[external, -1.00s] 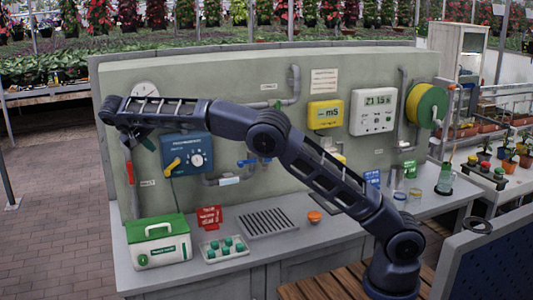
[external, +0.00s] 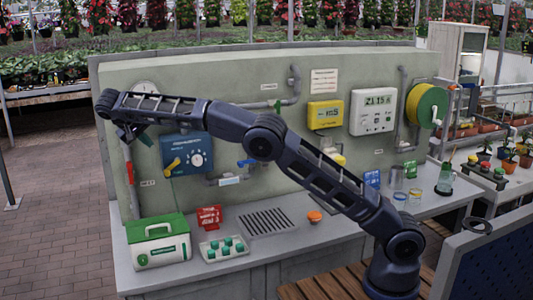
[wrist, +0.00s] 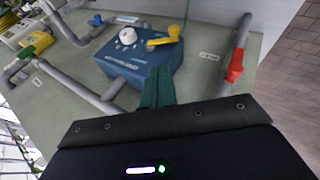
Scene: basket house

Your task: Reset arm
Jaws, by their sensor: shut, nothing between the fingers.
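My arm reaches from its base at the lower right across to the left in the external view. My gripper (external: 146,139) is at the far left end of the arm, in front of the wall panel and just left of the blue control box (external: 187,153). In the wrist view the green fingers of my gripper (wrist: 157,88) are together and empty, pointing at the blue box (wrist: 140,60) with its white dial and yellow lever. I cannot tell the exact gap between the fingertips and the box.
A red-handled pipe (external: 129,175) runs down the panel near my gripper. Below on the counter stand a green-lidded white case (external: 160,250), a tray with green pieces (external: 224,248), a red sign (external: 209,216) and a drain grille (external: 266,222). An orange button (external: 314,216) is further right.

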